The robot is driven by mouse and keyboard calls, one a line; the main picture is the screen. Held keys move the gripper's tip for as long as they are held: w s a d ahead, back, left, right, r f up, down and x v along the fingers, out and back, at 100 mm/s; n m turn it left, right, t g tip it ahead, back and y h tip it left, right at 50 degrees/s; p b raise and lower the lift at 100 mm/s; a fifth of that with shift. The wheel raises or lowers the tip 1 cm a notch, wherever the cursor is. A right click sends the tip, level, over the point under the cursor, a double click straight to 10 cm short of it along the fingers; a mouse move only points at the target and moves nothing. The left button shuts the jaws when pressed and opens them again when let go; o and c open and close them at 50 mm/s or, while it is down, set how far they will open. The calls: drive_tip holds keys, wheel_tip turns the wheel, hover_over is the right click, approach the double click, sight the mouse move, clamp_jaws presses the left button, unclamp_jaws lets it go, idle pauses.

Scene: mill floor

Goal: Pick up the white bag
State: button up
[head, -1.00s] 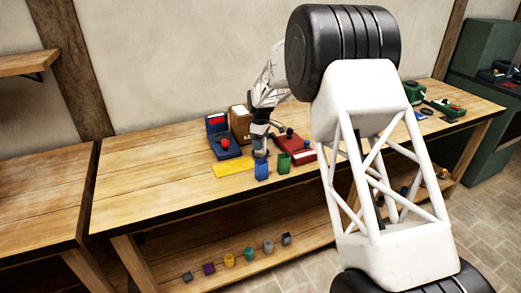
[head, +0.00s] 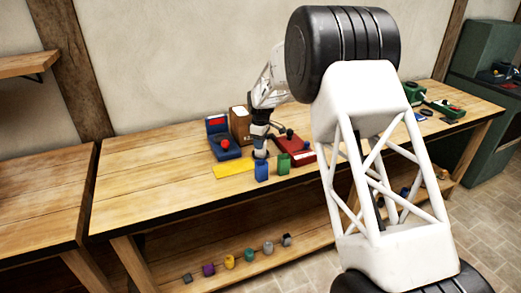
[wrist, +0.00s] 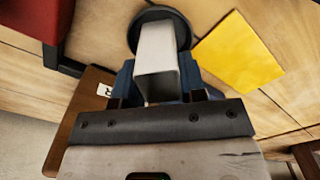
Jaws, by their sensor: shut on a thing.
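In the wrist view a white, tapered, block-like thing, which I take for the white bag (wrist: 157,62), sits between the fingers of my gripper (wrist: 158,85). The gripper is shut on it. The far end of the white thing meets a dark round disc (wrist: 160,14); I cannot tell whether they touch. In the head view my gripper (head: 260,150) points down over the workbench (head: 150,190), behind a blue container (head: 261,171). The white bag is too small to make out clearly there.
A yellow sheet (head: 233,170), a green container (head: 283,164), a red device (head: 300,152), a blue device with a red knob (head: 226,146) and a brown box (head: 240,122) stand close around the gripper. The bench's left part is clear. Several small items lie on the lower shelf (head: 200,288).

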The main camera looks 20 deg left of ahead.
wheel_tip(320, 180, up, 18)
idle(0.9)
drive_tip(key=shift+a, duration=0.15)
idle(0.5)
drive_tip(key=a+f+n, duration=0.2)
drive_tip(key=a+f, duration=0.2)
drive_tip(key=a, duration=0.5)
drive_tip(key=a+f+n, duration=0.2)
drive_tip(key=a+f, duration=0.2)
drive_tip(key=a, duration=0.5)
drive_tip(key=shift+w+a+n, duration=0.3)
drive_tip(key=shift+w, duration=0.1)
drive_tip(key=shift+f, duration=0.15)
drive_tip(key=shift+f, duration=2.7)
